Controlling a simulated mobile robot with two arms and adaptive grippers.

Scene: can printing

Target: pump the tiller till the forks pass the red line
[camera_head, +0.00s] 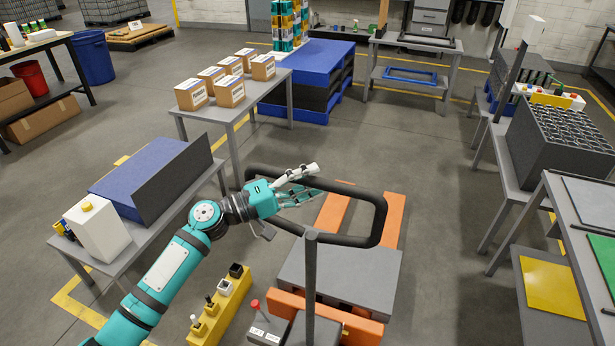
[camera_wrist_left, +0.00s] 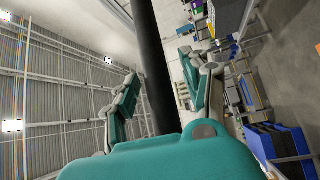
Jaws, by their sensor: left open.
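The tiller's black loop handle (camera_head: 384,205) stands above an orange pallet jack, on a dark upright post (camera_head: 310,275). My left gripper (camera_head: 303,184) is open at the upper left bar of the loop. In the left wrist view, the dark bar (camera_wrist_left: 152,65) runs between its spread fingers; contact cannot be told. The orange forks (camera_head: 393,218) point away from me, low near the floor, with a grey plate (camera_head: 350,275) over their near part. A red-knobbed lever (camera_head: 256,306) stands by labelled plates at the jack's near end. I cannot make out a red line. My right gripper is out of view.
A yellow block with several switches (camera_head: 222,305) lies left of the jack. A bench with a blue panel (camera_head: 140,180) stands left, a table with boxes (camera_head: 230,90) behind. Benches with a dark crate (camera_head: 560,150) line the right. Floor right of the jack is clear.

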